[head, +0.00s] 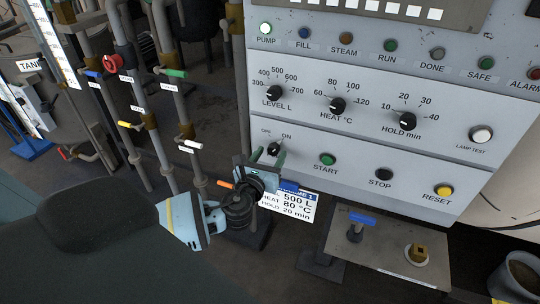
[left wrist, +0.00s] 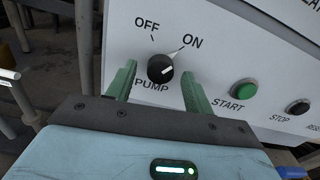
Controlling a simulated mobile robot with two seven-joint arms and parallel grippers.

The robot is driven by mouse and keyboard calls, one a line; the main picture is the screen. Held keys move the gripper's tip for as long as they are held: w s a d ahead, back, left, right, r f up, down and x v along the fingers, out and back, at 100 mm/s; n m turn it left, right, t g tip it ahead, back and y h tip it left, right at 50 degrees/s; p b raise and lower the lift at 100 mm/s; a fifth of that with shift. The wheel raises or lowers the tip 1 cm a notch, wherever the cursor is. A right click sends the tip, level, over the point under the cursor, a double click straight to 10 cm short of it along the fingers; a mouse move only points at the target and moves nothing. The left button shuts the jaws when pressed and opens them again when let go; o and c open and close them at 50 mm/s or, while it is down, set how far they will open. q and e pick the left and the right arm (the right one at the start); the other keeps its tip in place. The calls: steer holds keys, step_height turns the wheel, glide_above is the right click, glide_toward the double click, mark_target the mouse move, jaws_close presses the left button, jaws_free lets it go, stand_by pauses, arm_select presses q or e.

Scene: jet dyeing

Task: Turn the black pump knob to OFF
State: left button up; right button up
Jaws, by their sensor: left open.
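The black pump knob (head: 273,149) is on the lower left of the grey control panel, below OFF and ON marks. In the left wrist view the knob (left wrist: 160,68) has its white pointer turned towards ON. My left gripper (head: 268,155) is open in front of the panel. Its two green fingers show in the left wrist view (left wrist: 158,80), one on each side of the knob, with gaps between. I cannot tell whether the fingertips touch the panel. The PUMP lamp (head: 265,28) looks lit. My right gripper is not in view.
Right of the knob are the green START button (head: 327,159), black STOP button (head: 381,174) and yellow RESET button (head: 443,190). Dials, including LEVEL L (head: 274,93), sit above. Pipes with coloured valve handles (head: 130,125) stand left. A recipe card (head: 297,207) is below the knob.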

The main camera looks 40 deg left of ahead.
arm_select(q)
steer(key=shift+w, duration=0.2)
steer(key=c, duration=1)
